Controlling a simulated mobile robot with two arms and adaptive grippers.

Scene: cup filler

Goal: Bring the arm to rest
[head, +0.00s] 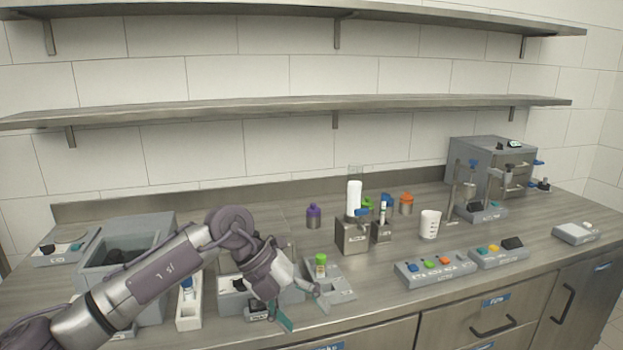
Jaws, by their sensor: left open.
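My left arm (155,278) reaches in from the lower left over the front of the counter. Its gripper (303,311) points down and to the right, with its teal-tipped fingers spread apart and nothing between them. It hangs near the counter's front edge, just in front of a grey tray holding a green-capped bottle (321,266). The arm and gripper hide part of the grey units behind them. My right gripper does not show.
A grey open box (155,228) stands at left. A metal filler (352,235), white cup (429,224), button panel (434,270) and large grey machine (490,165) stand to the right. Two shelves (300,104) run along the wall. Counter space between the cup and machine is partly clear.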

